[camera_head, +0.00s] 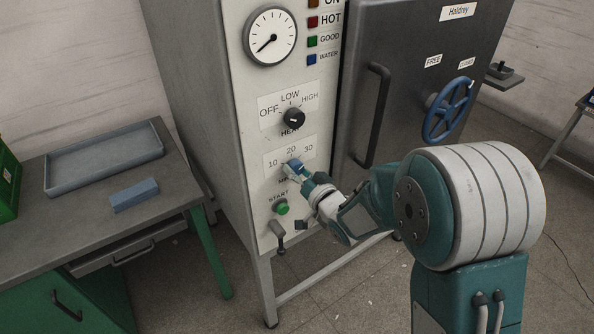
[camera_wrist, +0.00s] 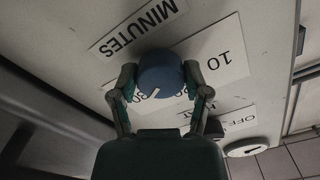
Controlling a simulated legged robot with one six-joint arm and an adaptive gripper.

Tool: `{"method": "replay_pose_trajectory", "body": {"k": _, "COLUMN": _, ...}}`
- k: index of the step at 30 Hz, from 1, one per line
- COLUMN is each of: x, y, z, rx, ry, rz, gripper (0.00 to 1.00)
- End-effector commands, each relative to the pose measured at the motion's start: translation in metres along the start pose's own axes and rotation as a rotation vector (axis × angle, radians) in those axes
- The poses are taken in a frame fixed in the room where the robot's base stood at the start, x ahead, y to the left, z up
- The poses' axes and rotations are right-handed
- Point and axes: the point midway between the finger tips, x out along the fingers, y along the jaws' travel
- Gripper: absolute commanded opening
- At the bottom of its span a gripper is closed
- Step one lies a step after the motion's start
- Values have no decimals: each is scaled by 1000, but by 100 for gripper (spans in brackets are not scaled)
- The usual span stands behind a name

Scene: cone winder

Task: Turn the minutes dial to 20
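The minutes dial (camera_head: 294,164) is a round blue knob on the machine's pale front panel, under the 10, 20 and 30 marks. In the wrist view, the dial (camera_wrist: 160,70) sits between the two fingers of my gripper (camera_wrist: 159,76), which appear to press on its sides. A white pointer line shows on the dial, towards the lower left in that view. The 10 is clear on the right there; the 20 and 30 are partly hidden, so the exact setting cannot be told. In the head view my gripper (camera_head: 303,172) reaches the dial from the lower right.
The black heat knob (camera_head: 293,118) is above the dial. The green start button (camera_head: 281,208) and a lever (camera_head: 277,237) are below. A door handle (camera_head: 375,115) and blue handwheel (camera_head: 448,110) are right. A bench with a tray (camera_head: 104,157) and blue block (camera_head: 134,194) stands left.

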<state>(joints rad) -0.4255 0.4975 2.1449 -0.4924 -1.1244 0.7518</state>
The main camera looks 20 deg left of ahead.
Motion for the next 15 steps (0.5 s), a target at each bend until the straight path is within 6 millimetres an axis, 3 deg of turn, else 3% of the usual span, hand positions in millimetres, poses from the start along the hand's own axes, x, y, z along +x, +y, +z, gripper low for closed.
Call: {"method": "replay_pose_trajectory", "body": {"k": 15, "x": 1, "y": 2, "z": 0, "rx": -56, "ry": -1, "rz": 5, "gripper": 11}}
